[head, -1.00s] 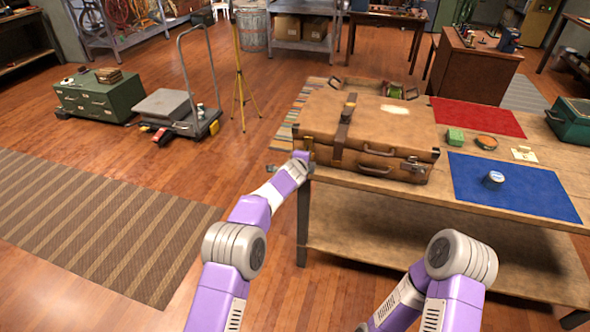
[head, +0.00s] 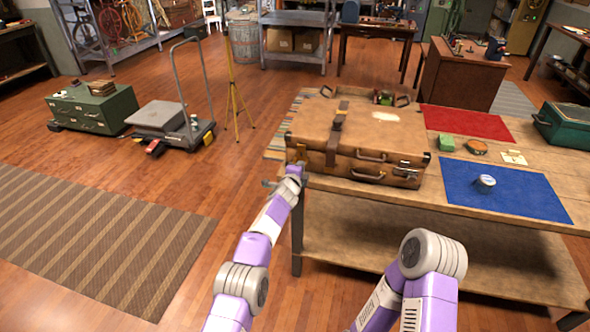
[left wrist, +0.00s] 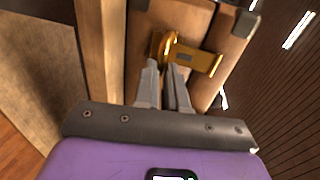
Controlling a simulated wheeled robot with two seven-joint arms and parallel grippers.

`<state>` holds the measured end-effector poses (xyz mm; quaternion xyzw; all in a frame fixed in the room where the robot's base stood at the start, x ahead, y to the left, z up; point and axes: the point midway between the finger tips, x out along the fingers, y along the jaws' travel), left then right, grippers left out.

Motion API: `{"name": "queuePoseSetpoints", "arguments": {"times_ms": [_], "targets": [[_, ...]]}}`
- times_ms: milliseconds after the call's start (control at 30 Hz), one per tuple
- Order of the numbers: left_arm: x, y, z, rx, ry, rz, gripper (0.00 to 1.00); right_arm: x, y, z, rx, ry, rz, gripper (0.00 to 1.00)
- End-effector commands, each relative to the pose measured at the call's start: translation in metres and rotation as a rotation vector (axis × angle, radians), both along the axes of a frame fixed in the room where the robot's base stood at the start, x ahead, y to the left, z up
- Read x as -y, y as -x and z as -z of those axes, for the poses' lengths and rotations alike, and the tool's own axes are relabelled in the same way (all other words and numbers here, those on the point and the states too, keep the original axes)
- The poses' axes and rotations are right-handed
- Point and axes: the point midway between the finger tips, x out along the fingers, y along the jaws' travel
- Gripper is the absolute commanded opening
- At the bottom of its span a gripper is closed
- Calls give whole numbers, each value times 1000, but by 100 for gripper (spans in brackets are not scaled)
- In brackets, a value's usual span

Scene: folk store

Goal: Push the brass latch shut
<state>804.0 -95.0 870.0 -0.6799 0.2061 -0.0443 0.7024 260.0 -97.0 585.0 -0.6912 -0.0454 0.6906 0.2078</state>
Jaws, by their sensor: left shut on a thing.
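A brown leather suitcase (head: 350,132) lies flat on the wooden table, with a strap over its lid. The brass latch (left wrist: 200,61) is on its left end, close up in the left wrist view. Only a small gold bit of the latch shows in the head view (head: 301,154). My left gripper (left wrist: 166,70) is at the latch, its two fingers close together and shut on the brass part between their tips. In the head view my left gripper (head: 294,170) is at the suitcase's near left corner. My right arm shows, but its gripper is out of view.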

Motion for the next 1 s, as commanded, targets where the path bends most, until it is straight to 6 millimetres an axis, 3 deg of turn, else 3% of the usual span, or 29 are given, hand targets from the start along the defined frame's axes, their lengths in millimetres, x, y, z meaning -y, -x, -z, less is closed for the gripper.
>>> {"name": "queuePoseSetpoints", "arguments": {"times_ms": [633, 667, 800, 1000], "targets": [[5, -1, 0, 15, 4, 7, 0, 0, 0, 1, 0, 0, 0, 0], [5, -1, 0, 15, 4, 7, 14, 0, 0, 1, 0, 0, 0, 0], [5, -1, 0, 14, 5, 7, 35, 0, 0, 1, 0, 0, 0, 0], [5, -1, 0, 13, 4, 6, 37, 0, 0, 1, 0, 0, 0, 0]]}}
